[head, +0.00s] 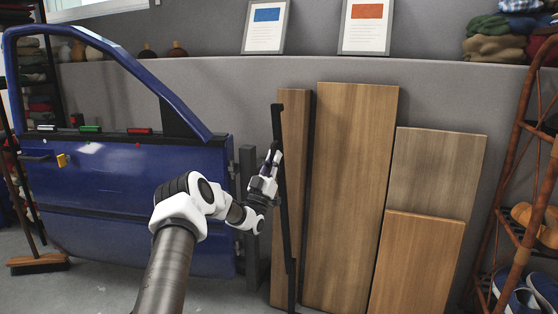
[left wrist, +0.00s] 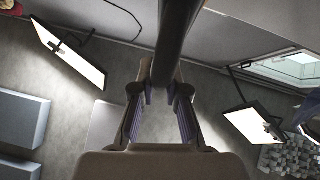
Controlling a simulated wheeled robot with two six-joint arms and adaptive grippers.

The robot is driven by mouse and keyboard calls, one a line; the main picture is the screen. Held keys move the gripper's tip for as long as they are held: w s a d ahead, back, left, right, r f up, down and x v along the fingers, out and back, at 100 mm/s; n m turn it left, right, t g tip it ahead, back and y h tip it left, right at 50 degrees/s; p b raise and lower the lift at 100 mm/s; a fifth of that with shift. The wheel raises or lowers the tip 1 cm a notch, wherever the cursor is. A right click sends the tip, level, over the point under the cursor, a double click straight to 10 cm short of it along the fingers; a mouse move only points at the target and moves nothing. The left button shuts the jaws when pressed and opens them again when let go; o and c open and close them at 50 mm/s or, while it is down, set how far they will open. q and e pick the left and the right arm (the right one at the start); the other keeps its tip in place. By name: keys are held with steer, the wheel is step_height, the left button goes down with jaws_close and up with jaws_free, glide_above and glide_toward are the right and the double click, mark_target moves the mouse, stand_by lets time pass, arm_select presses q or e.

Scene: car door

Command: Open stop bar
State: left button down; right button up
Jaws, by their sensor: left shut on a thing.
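The stop bar (head: 287,215) is a long dark bar standing nearly upright, slightly tilted, in front of the wooden boards and to the right of the car door. My left gripper (head: 273,160) is shut on its upper part. In the left wrist view, the dark bar (left wrist: 180,35) runs from the top edge down between the two fingers of my left gripper (left wrist: 163,92). The blue car door (head: 130,185) stands at the left, with small coloured pieces along its sill. My right gripper is in neither view.
Several wooden boards (head: 350,190) lean against the grey wall just right of the bar. A dark grey post (head: 249,200) stands by the door's right edge. A broom (head: 38,262) is at the left and a rattan shelf (head: 515,180) at the right.

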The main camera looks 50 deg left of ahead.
arm_select(q)
steer(key=shift+f, duration=0.1)
steer(key=c, duration=1.2)
jaws_free()
steer(key=v, duration=1.2)
